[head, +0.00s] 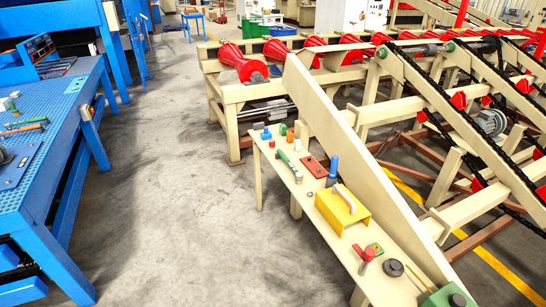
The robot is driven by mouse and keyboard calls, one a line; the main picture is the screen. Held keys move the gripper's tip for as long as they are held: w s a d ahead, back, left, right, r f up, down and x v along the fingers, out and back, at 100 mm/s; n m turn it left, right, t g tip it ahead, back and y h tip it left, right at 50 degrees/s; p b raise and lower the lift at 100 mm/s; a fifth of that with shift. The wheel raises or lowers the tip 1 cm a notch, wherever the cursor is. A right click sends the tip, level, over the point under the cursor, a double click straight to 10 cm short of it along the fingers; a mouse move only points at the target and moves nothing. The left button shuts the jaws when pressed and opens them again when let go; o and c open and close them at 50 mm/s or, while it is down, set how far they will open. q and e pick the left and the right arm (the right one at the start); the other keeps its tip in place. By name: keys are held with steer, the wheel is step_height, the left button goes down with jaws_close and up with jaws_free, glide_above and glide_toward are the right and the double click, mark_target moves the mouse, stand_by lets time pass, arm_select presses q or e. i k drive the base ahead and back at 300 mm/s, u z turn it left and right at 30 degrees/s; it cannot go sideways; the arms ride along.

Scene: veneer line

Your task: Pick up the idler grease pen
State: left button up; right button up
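No item is clearly marked as the idler grease pen, and I cannot tell which one it is. A slim green stick-like item (289,165) lies on the narrow cream bench (325,228), near its far end. On the blue perforated table (58,135) at the left, a thin green item (22,124) and an orange-handled item (26,130) lie side by side, small and hard to make out. Neither of my grippers is in view, and nothing is being held in the picture.
The cream bench also carries a red plate (314,166), a blue cylinder (333,166), a yellow block with a white handle (342,210), a red-handled item (366,259) and a black disc (393,268). A cream conveyor frame (370,175) stands right behind it. Bare floor (185,200) lies between the tables.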

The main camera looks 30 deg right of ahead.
mark_target(333, 163)
steer(key=u, duration=0.25)
steer(key=i, duration=1.8)
steer(key=z, duration=0.55)
steer(key=i, duration=0.9)
steer(key=z, duration=1)
